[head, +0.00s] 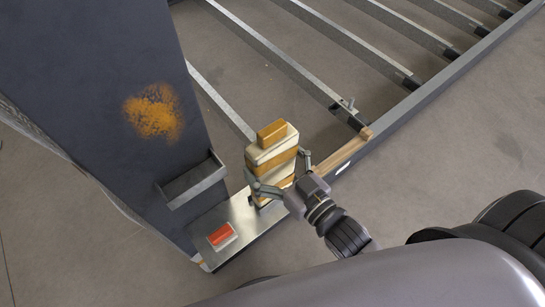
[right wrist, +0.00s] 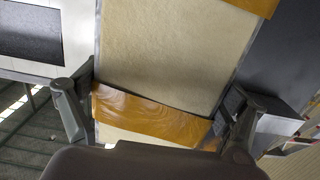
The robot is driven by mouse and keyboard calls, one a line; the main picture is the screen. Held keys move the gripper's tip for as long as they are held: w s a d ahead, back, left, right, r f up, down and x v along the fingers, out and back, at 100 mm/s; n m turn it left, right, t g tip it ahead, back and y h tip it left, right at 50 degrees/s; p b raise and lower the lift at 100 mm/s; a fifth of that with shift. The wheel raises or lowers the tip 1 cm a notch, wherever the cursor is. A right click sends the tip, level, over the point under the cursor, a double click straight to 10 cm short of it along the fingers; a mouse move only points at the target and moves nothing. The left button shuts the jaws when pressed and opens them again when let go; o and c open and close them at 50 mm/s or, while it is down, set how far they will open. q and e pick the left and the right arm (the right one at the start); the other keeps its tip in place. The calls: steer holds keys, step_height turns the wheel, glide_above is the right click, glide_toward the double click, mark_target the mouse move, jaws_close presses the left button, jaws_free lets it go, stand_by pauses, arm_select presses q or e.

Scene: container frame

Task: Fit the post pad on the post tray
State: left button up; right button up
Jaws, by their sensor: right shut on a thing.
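The pad (head: 272,158) is an upright cream block with orange-brown bands and an orange-brown piece on top. My right gripper (head: 281,172) is shut on it, one finger at each side. In the right wrist view the pad's cream face (right wrist: 160,50) fills the middle, with a band (right wrist: 150,117) between the fingers. A small dark tray (head: 193,183) juts from the large dark post, left of the pad. A metal plate (head: 238,216) lies at the post's foot. The pad stands over this plate; I cannot tell whether they touch. My left gripper is not in view.
The dark post (head: 150,70) with an orange rust patch rises at the left. Metal floor beams (head: 270,50) and a wooden strip (head: 345,152) lie beyond. Concrete floor shows at right.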

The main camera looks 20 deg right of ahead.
steer(key=shift+f+b, duration=0.35)
steer(key=shift+f, duration=0.7)
steer(key=o, duration=0.9)
